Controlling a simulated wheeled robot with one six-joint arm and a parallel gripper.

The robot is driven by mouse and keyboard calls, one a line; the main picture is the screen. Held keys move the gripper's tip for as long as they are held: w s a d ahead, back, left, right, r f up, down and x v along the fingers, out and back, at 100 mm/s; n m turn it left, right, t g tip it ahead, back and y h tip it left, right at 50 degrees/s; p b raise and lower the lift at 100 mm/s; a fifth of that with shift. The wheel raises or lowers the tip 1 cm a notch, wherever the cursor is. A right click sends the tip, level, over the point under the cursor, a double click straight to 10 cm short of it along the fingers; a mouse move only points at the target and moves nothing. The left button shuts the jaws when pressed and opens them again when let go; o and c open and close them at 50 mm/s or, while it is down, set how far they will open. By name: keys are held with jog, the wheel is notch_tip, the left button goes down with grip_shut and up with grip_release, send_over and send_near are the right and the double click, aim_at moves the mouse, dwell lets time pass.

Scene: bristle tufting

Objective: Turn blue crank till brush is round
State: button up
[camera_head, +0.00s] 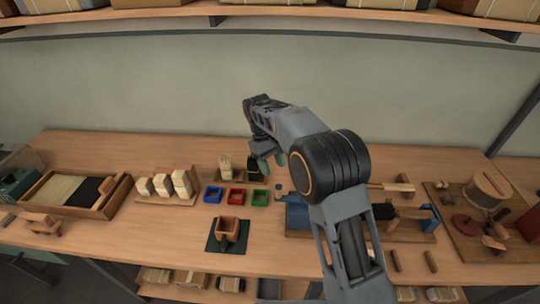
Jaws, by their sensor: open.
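A wooden board fixture (408,236) lies right of centre, partly hidden behind my arm. It carries a blue block (297,214) at its left end and a blue upright (429,218) at its right end. A dark piece (383,211), perhaps the brush, sits between them; its shape is too small to judge. A small blue part (278,189) at the fixture's left end may be the crank. My gripper (267,166) is open and points down, behind and left of the blue block. I see nothing between its fingers, though my arm hides part of the view.
Blue (213,195), red (236,199) and green (260,198) trays stand left of the fixture. A brown cup (229,229) stands on a dark mat in front of them. A wooden bristle tray (72,194) is at left. A drum (487,190) is at right.

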jog(key=shift+v, duration=1.85)
notch_tip(320, 180, down, 4)
jog(key=s+m+t, duration=0.1)
jog(key=s+d+r+m+t+y, duration=0.1)
jog(key=s+d+r+m+t, duration=0.2)
jog(key=s+d, duration=0.4)
jog(key=s+d+r+m+t+y, duration=0.1)
jog(key=s+d+r+m+t, duration=0.2)
jog(key=s+d, duration=0.4)
jog(key=shift+s+t+y, duration=0.3)
jog(key=shift+s+t, duration=0.1)
jog(key=shift+s, duration=3.1)
